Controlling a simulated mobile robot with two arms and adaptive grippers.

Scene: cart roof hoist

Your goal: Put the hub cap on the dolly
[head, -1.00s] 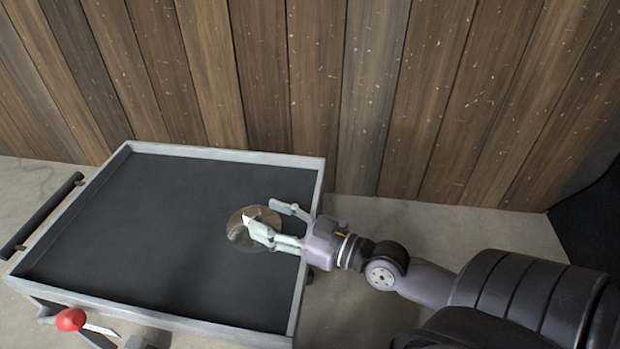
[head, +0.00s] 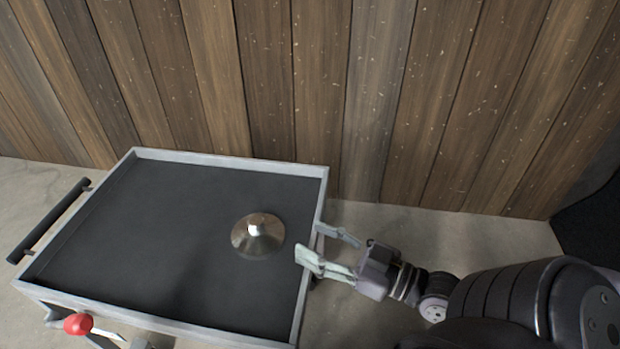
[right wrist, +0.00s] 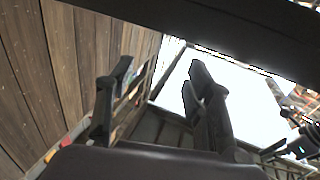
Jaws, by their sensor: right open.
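The hub cap (head: 257,236) is a shiny metal disc with a raised middle. It lies flat on the dark bed of the dolly (head: 150,225), toward the right side of the bed in the head view. My right gripper (head: 327,246) is open and empty, just beyond the dolly's right rim, with its fingers pointing left toward the hub cap and apart from it. In the right wrist view the two fingers (right wrist: 155,90) are spread with nothing between them. The left gripper is not in view.
The dolly has a raised grey rim and a dark handle bar (head: 48,221) at its left. A red knob (head: 78,324) sits below its front edge. A wooden plank wall (head: 340,100) stands behind. Most of the bed is clear.

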